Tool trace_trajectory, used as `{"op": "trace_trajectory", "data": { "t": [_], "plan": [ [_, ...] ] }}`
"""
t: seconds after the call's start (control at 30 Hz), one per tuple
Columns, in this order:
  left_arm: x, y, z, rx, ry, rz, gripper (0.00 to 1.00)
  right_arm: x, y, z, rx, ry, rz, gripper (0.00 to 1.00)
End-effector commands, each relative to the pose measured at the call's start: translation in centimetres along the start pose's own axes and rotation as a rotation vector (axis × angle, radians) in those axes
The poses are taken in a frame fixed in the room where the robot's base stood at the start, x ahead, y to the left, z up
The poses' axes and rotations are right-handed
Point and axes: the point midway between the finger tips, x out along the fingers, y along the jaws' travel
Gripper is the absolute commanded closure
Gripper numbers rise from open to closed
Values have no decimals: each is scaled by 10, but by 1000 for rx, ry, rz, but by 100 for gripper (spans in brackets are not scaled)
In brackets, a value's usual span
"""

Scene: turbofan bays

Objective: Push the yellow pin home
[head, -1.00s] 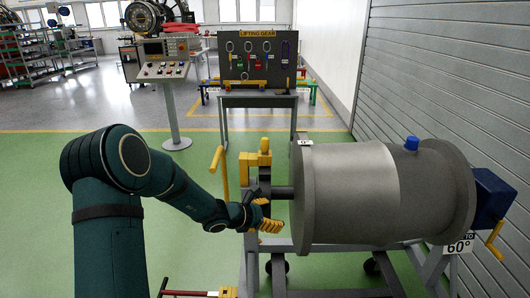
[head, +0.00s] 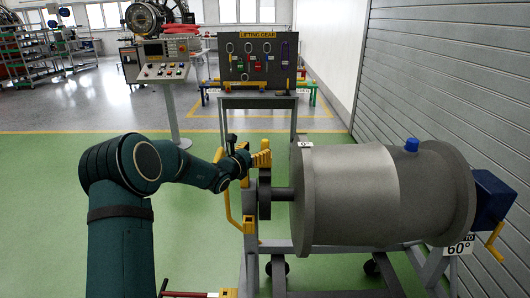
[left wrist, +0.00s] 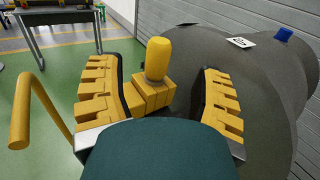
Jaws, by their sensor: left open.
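The yellow pin (left wrist: 158,60) stands upright with a rounded head in a yellow block (left wrist: 150,98), in the middle of the left wrist view. My left gripper (left wrist: 158,72) is open, with one yellow-padded finger on each side of the pin and gaps between. In the head view my left gripper (head: 256,160) is at the top of the stand, left of the grey drum (head: 350,195). There it largely hides the pin and its block. My right gripper is not in view.
A bent yellow handle (left wrist: 35,105) rises left of the gripper. The drum carries a 0° tag (head: 305,144) and a blue cap (head: 411,144). A blue box with a yellow crank (head: 495,240) is at its right end.

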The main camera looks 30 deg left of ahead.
Motion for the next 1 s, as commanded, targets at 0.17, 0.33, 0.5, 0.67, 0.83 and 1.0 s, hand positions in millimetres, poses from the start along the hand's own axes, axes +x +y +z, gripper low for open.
{"op": "trace_trajectory", "data": {
  "t": [0.17,0.33,0.5,0.67,0.83,1.0],
  "plan": [
    [10,0,0,1,0,-1,34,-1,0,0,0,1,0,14],
    [30,1,-2,0,2,-2,34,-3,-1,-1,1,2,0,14],
    [50,1,-2,0,1,-2,34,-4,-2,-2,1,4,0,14],
    [57,2,-2,0,1,-1,34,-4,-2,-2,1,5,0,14],
    [57,2,-2,0,1,-1,34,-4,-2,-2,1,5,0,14],
    [57,2,-2,0,1,-1,74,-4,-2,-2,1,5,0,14]
  ]
}}
